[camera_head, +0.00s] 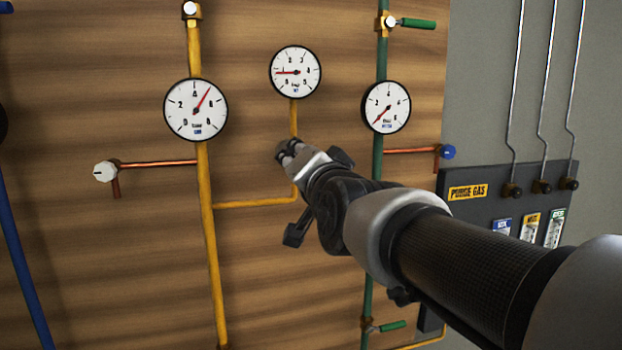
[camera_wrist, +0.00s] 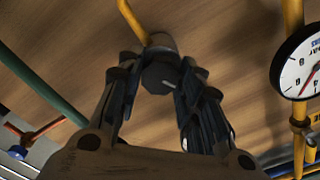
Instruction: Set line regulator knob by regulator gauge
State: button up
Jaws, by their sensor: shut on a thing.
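The line regulator knob (camera_wrist: 159,76) is a dark round knob between my fingers in the wrist view, with a short light mark on its face. A yellow pipe runs into the body behind it. My gripper (camera_head: 290,151) is shut on the knob; in the wrist view my gripper (camera_wrist: 160,70) has a finger on each side of it. In the head view my fingers mostly hide the knob. The small gauge (camera_head: 295,72) stands above it on the same yellow pipe (camera_head: 293,118). Its red needle points left, almost level.
A larger gauge (camera_head: 196,110) is on the left yellow pipe, its needle pointing up-right. Another gauge (camera_head: 386,107) on the green pipe has its needle pointing down-left. A white knob (camera_head: 105,171) and a blue knob (camera_head: 448,152) end copper side pipes. A purge gas panel (camera_head: 467,192) is at right.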

jog(key=shift+f+m+b, duration=0.1)
jog(key=shift+m+b, duration=0.35)
jog(key=shift+m, duration=0.05)
jog(key=o, duration=1.1)
jog(key=shift+c, duration=0.2)
jog(key=v, duration=1.2)
